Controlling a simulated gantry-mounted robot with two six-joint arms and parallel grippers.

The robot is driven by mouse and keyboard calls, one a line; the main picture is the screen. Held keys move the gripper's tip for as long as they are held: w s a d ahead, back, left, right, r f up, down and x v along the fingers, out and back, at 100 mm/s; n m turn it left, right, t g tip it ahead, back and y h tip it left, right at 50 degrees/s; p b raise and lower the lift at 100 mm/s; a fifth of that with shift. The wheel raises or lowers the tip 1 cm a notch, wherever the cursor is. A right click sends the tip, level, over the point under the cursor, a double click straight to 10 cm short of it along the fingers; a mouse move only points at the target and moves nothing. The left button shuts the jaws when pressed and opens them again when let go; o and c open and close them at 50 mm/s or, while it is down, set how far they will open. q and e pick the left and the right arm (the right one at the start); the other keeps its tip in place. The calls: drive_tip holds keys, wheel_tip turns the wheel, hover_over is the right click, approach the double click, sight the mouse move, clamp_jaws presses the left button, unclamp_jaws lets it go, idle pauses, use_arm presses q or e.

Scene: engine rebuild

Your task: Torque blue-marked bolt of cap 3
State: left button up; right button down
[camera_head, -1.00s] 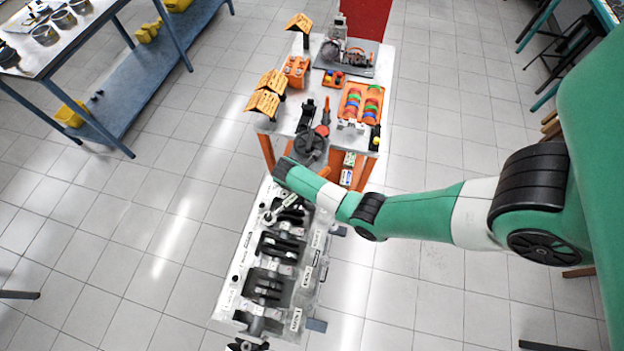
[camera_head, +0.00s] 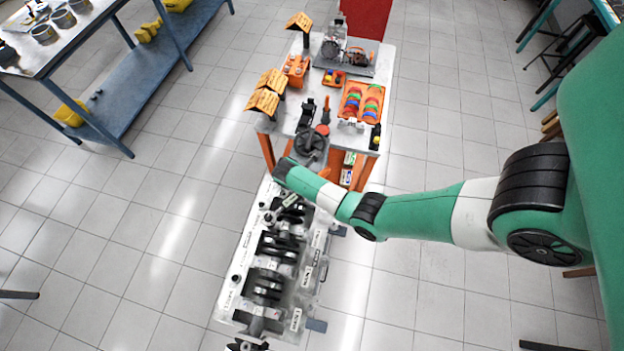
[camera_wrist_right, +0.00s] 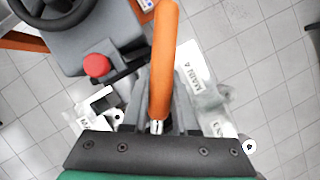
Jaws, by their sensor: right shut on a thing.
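The engine block (camera_head: 240,278) lies lengthwise below the cart in the head view, with dark crankshaft parts in its open bays and white labels along its side. My right arm reaches over its far end. In the right wrist view my right gripper (camera_wrist_right: 160,110) is shut on a tool with an orange handle (camera_wrist_right: 164,55). A short metal piece shows at the handle's lower end, between the fingers. A label reading MAIN 4 (camera_wrist_right: 190,80) lies just right of the handle. I cannot make out a blue-marked bolt or tell which cap is cap 3. My left gripper is out of view.
A cart (camera_head: 300,122) beyond the block carries orange trays, small parts and a dark grey device with a red knob (camera_wrist_right: 97,65). A blue-framed table (camera_head: 75,45) stands at upper left. Tiled floor lies open on both sides of the block.

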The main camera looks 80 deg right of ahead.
drive_tip(key=shift+s+a+r+m+g+y+p, duration=0.1)
drive_tip(key=shift+s+a+m+g+y+p, duration=0.1)
drive_tip(key=shift+s+a+m+p, duration=0.45)
drive_tip(key=shift+s+a+m+g+y+p, duration=0.1)
drive_tip(key=shift+s+a+m+g+p, duration=0.1)
drive_tip(key=shift+s+a+m+p, duration=0.4)
idle(3.2)
drive_tip(key=shift+s+a+m+y+p, duration=0.3)
drive_tip(key=shift+s+a+m+p, duration=0.5)
drive_tip(key=shift+s+p, duration=0.2)
idle(2.5)
